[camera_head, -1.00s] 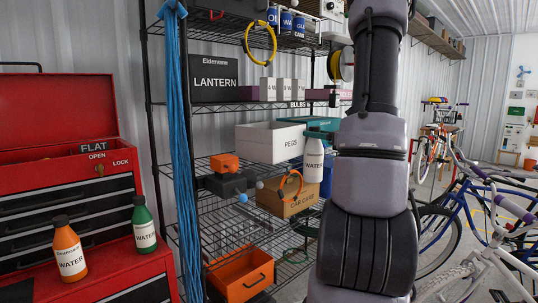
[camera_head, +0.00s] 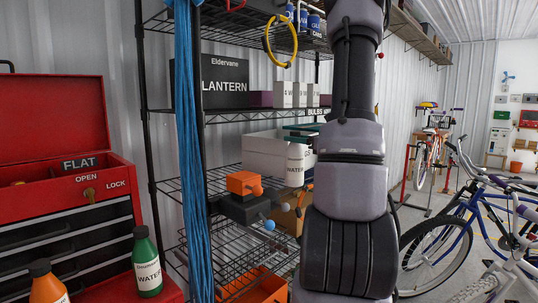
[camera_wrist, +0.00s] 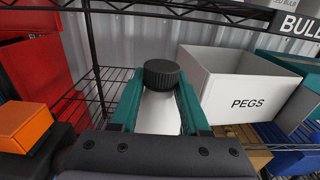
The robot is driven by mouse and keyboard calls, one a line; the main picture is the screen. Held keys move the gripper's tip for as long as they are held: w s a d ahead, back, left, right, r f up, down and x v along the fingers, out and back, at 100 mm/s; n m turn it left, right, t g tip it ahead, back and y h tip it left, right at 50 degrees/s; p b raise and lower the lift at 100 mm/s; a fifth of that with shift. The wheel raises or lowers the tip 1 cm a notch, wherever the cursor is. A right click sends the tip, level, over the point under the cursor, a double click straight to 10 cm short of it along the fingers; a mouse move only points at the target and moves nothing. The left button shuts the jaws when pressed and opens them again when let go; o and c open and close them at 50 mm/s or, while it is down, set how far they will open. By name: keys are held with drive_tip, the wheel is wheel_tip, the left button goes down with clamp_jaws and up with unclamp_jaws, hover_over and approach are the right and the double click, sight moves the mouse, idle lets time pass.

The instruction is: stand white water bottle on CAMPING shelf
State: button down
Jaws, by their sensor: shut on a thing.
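The white water bottle (camera_head: 295,167) has a dark cap and is upright, held in front of the shelf rack. In the wrist view its cap and white body (camera_wrist: 160,108) stand between two teal fingers. My gripper (camera_wrist: 159,92) is shut on the bottle. The teal of my gripper (camera_head: 303,133) shows just above the bottle in the head view. No CAMPING label is readable. A wire shelf (camera_wrist: 103,92) holds the white PEGS box (camera_wrist: 246,103), right of the bottle in the wrist view. Bare wire shows left of the bottle there.
An orange item (camera_head: 243,182) sits on a dark box (camera_head: 242,208) left of the bottle. A black LANTERN box (camera_head: 223,82) stands on the shelf above. Blue cords (camera_head: 189,150) hang at the rack's front. A red tool chest (camera_head: 75,195) is left, bicycles (camera_head: 460,220) right.

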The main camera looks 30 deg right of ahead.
drive_tip(key=f+x, duration=0.1)
drive_tip(key=x, duration=0.7)
drive_tip(key=f+x, duration=0.2)
drive_tip(key=x, duration=0.6)
drive_tip(key=shift+w+f, duration=0.3)
drive_tip(key=shift+w, duration=0.05)
drive_tip(key=shift+a+f, duration=0.1)
drive_tip(key=shift+f, duration=0.05)
drive_tip(key=shift+c, duration=1.9)
unclamp_jaws()
